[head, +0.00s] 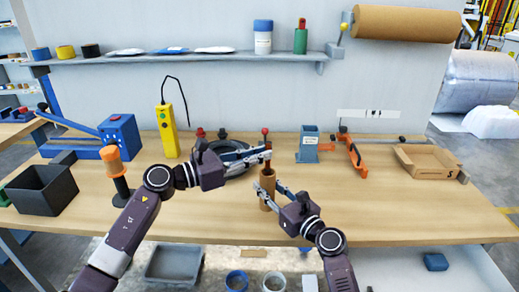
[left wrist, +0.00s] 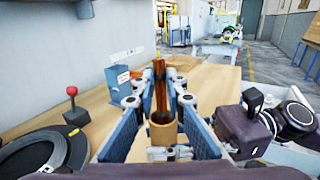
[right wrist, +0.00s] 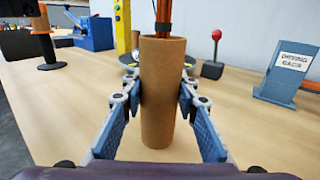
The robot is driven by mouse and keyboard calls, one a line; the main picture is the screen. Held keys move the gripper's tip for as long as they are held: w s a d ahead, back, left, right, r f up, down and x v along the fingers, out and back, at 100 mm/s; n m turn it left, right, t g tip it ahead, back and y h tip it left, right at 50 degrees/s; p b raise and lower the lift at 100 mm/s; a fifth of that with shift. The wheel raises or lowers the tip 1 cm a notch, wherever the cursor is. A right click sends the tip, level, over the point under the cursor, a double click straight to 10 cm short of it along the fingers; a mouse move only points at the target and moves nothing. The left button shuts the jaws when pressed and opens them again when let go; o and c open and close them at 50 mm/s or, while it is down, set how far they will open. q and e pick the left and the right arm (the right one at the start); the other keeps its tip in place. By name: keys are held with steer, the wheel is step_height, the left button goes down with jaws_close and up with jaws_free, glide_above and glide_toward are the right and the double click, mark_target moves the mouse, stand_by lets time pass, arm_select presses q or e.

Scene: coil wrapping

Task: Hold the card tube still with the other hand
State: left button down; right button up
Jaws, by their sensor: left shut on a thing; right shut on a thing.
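The brown card tube (head: 266,192) stands upright near the front middle of the table. My right gripper (head: 262,190) is shut around its sides; the right wrist view shows a finger on each side of the tube (right wrist: 163,95). My left gripper (head: 267,156) is higher, just above the tube, shut on a thin copper-brown strip-like piece (left wrist: 160,85). In the left wrist view the piece's lower end meets the tube's open mouth (left wrist: 162,132). In the right wrist view it rises above the tube's rim (right wrist: 163,14). How deep it reaches is hidden.
A black coil (left wrist: 35,155) and a red-knobbed lever (right wrist: 216,36) sit behind my grippers. A blue-grey drying-bags box (head: 309,146), an orange-handled tool (head: 352,152) and a cardboard tray (head: 428,161) stand right. A black bin (head: 42,187) is left. The front right tabletop is clear.

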arm_select(q)
steer(key=shift+f, duration=1.8)
steer(key=c, duration=1.9)
jaws_free()
steer(key=shift+a+f, duration=0.1)
steer(key=shift+a, duration=0.05)
steer(key=v, duration=1.1)
steer(key=shift+s+a, duration=0.3)
